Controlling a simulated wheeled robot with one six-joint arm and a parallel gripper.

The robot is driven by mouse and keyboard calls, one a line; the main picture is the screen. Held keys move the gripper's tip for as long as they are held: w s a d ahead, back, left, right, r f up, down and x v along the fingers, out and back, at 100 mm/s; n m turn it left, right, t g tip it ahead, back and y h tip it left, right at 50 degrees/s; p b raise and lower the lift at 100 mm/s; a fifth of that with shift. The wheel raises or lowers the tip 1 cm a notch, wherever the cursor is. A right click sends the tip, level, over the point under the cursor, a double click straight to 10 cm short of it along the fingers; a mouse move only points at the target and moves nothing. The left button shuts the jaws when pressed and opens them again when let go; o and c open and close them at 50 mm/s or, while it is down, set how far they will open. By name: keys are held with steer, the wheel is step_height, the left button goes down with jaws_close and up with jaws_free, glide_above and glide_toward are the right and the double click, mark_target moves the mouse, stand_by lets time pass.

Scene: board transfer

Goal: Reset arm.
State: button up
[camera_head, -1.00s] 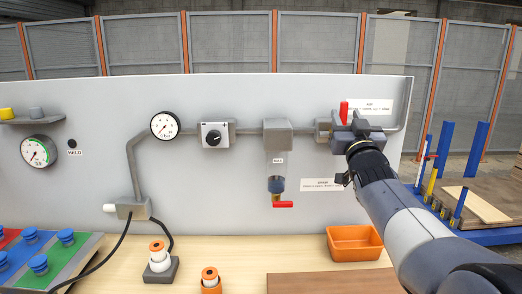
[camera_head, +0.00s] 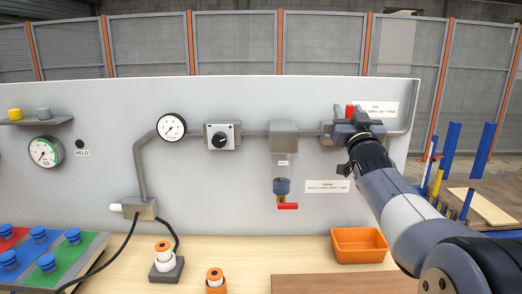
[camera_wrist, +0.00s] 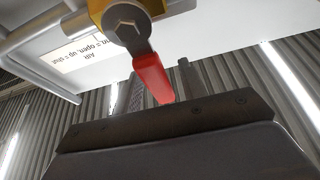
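My gripper (camera_head: 358,122) is at the air valve on the upper right of the grey panel, at the end of my raised arm. The valve's red handle (camera_head: 350,109) points up, and its lower part is hidden behind my gripper. In the wrist view the red handle (camera_wrist: 152,76) reaches in between the two fingers of my gripper (camera_wrist: 160,82). The fingers stand apart, with a visible gap on the right finger's side. The left finger is close to the handle; I cannot tell whether it touches.
An orange bin (camera_head: 357,245) stands on the bench below. A drain valve with a red lever (camera_head: 287,206) hangs left of my gripper. Pipes, a dial (camera_head: 221,138) and gauges (camera_head: 171,127) line the panel (camera_head: 240,100). Orange-and-white parts (camera_head: 163,252) stand at front left.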

steer(key=b+v, duration=0.2)
steer(key=v, duration=0.8)
steer(key=p+x, duration=0.2)
steer(key=x, duration=0.8)
steer(key=shift+w+r, duration=0.15)
steer(key=shift+w, duration=0.05)
steer(key=shift+w+a+r+n+p, duration=0.2)
steer(key=shift+n+p, duration=0.1)
steer(key=shift+p, duration=0.2)
steer(key=shift+s+a+f+n+y, duration=0.15)
steer(key=shift+a+n+y, duration=0.15)
steer(key=shift+n+y, duration=0.4)
steer(key=shift+f+n, duration=0.1)
steer(key=shift+n, duration=0.2)
